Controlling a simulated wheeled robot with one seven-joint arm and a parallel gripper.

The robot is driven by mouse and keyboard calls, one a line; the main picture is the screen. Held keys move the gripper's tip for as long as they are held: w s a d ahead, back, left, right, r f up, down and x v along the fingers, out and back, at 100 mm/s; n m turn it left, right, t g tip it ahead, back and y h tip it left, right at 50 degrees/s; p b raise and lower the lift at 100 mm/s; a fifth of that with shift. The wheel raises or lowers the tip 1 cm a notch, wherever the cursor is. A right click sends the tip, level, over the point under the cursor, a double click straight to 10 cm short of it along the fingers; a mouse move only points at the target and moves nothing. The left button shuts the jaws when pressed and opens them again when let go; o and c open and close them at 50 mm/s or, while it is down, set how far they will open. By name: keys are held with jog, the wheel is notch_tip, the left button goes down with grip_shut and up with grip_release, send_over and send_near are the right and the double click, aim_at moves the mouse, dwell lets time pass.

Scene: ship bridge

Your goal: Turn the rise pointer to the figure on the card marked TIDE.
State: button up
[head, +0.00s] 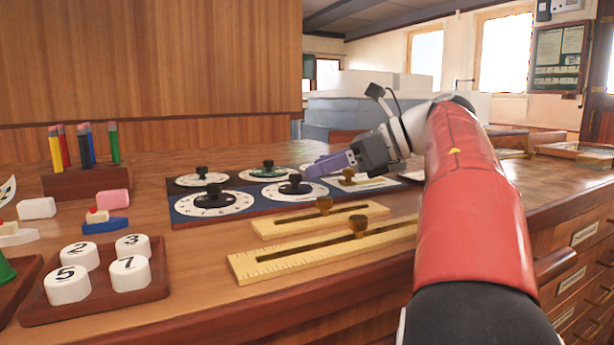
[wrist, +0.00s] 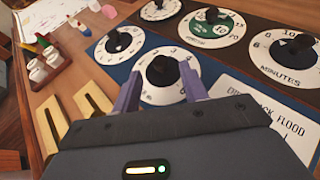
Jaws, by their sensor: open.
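Several round white dials with black pointer knobs sit on a blue and dark board. My gripper (head: 309,171) is open and empty over the front right dial (head: 272,193). In the wrist view its fingers (wrist: 159,82) lie either side of this dial's black knob (wrist: 164,70), apart from it; the gap in height is unclear. The dial's name is not readable, so I cannot confirm it is the rise dial. No word TIDE is readable.
Behind are a green-centred dial (wrist: 209,24) and a MINUTES dial (wrist: 290,50); a front left dial (head: 212,204) stands beside. Two wooden slide rules (head: 300,254) with brass knobs lie in front. A tray of numbered white pieces (head: 95,310) and a pencil rack (head: 90,180) stand left.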

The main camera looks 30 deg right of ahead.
aim_at(299, 175)
jog(key=shift+b+x, duration=0.3)
jog(key=shift+x, duration=1.4)
jog(key=shift+c, duration=0.2)
grip_shut()
